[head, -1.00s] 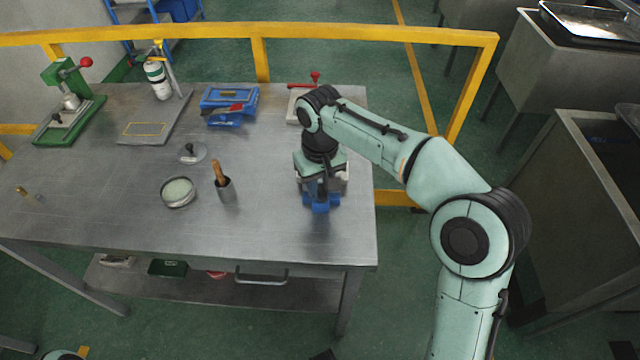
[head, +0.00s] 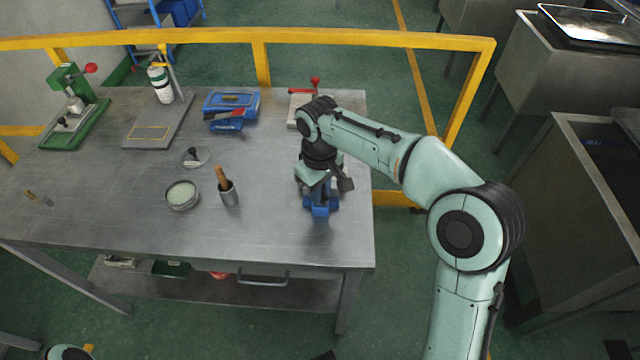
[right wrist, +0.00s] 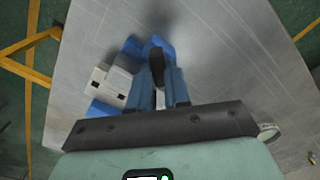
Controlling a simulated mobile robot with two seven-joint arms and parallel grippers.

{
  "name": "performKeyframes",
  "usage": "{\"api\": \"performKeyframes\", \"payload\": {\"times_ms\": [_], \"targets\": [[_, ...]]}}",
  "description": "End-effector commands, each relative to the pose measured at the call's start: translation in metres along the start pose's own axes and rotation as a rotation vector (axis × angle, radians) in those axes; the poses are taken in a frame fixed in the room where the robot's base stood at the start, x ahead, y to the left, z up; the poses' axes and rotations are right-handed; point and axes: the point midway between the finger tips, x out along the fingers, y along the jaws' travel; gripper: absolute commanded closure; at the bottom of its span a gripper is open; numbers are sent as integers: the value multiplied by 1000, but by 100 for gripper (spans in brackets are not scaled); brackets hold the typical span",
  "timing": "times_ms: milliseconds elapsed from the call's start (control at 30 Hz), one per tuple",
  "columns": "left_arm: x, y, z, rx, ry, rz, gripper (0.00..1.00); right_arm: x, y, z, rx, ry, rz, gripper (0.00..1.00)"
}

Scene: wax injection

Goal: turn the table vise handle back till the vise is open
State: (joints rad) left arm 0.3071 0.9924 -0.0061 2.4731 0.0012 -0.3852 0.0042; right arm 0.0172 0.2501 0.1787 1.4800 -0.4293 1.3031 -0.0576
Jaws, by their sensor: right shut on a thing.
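The blue table vise (head: 320,209) stands near the right front edge of the metal workbench (head: 110,205), mostly hidden under my right arm. In the right wrist view its blue body (right wrist: 108,108) and light grey jaw part (right wrist: 112,82) show beside the fingers. My right gripper (head: 319,190) points down over the vise. In the right wrist view the right gripper (right wrist: 158,72) is shut on a dark piece, the vise handle (right wrist: 156,60), between its fingers. How far apart the vise jaws are is hidden. My left gripper is out of view.
A mortar-like cup with a wooden-handled tool (head: 228,194), a round dish (head: 182,195) and a small lidded disc (head: 195,157) stand left of the vise. A yellow rail (head: 250,36) runs behind the bench.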

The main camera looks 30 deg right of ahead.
Motion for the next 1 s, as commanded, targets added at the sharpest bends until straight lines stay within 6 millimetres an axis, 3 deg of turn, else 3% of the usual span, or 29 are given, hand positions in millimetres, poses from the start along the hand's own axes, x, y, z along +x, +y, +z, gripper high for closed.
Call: {"api": "performKeyframes", "payload": {"times_ms": [600, 1000], "targets": [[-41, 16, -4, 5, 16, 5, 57, -4, -2, 0, -552, 3, 3, 100], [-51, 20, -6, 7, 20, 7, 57, -3, -2, 0, -738, 5, 3, 100]]}}
